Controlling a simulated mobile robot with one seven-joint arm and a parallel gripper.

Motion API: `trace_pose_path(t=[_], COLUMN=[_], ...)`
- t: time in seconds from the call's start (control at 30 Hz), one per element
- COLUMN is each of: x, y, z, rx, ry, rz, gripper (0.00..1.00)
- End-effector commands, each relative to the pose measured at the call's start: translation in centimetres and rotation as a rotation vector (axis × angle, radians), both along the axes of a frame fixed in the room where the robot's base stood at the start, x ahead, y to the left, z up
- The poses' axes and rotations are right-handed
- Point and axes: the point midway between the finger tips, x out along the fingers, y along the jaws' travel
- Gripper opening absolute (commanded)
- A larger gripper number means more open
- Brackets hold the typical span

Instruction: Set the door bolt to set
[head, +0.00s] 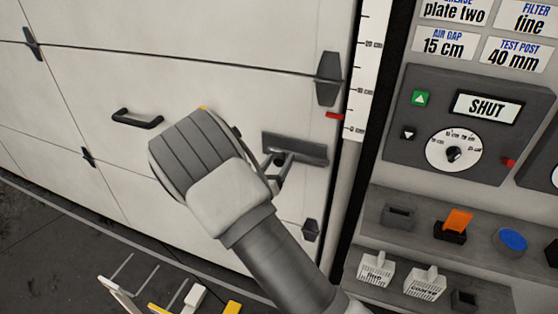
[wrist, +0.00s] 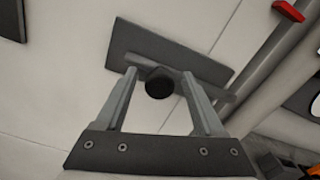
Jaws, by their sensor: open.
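The door bolt shows in the head view as a dark grey plate (head: 305,149) on the right part of the white panelled door (head: 80,85). In the wrist view the plate (wrist: 150,45) lies tilted across the door, with a round black knob (wrist: 159,84) in front of it. My gripper (head: 277,163) is at the plate's left part and hides some of it. In the wrist view my gripper (wrist: 158,72) is open, with one finger on each side of the knob. I see gaps beside the knob, so neither finger appears to press on it.
A black door handle (head: 137,119) is to the left. A scale (head: 366,70) with a red pointer (head: 334,115) stands right of the door. The control panel (head: 395,150) has a display (head: 487,107) reading SHUT and a dial (head: 454,150). Shelves below hold several small items.

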Motion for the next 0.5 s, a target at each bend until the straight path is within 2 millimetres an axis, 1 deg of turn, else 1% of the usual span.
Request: trace_pose_path(t=[0.1, 0.33, 0.37, 0.5], x=[0.43, 0.46, 0.45, 0.44], y=[-0.14, -0.16, -0.16, -0.16], z=[0.02, 0.02, 0.02, 0.01], rx=[0.0, 0.0, 0.0, 0.0], ry=[-0.001, -0.001, -0.001, -0.001], rz=[0.0, 0.001, 0.001, 0.001], gripper=[0.7, 0.7, 0.67, 0.42])
